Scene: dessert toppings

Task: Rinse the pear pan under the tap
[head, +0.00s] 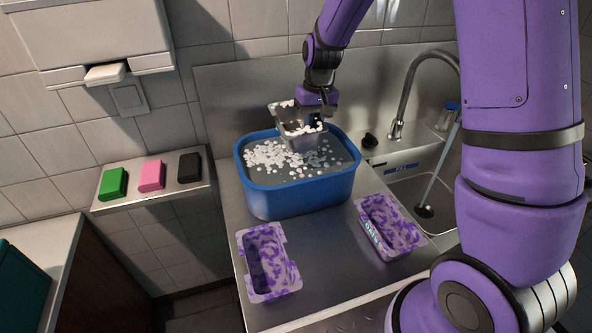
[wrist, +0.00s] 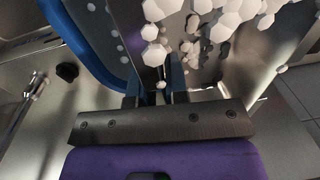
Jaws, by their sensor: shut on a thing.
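My gripper (head: 318,103) is shut on a grey metal pan (head: 286,113), held tilted over the blue tub. White bits cling to the pan, and its lower end is at or just above the tub's contents. In the wrist view my gripper (wrist: 158,92) grips the pan's edge, with white bits close beyond. No pear mark is readable on it. The curved tap (head: 404,85) stands to the right, and a thin stream of water (head: 437,168) runs into the steel sink (head: 408,190).
The blue tub (head: 297,203) holds grey liquid with many floating white bits. Two purple-blotched pans, left (head: 290,276) and right (head: 412,238), sit on the steel counter; the right one bears lettering. Green (head: 113,183), pink (head: 151,175) and black (head: 189,167) blocks rest on a side shelf.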

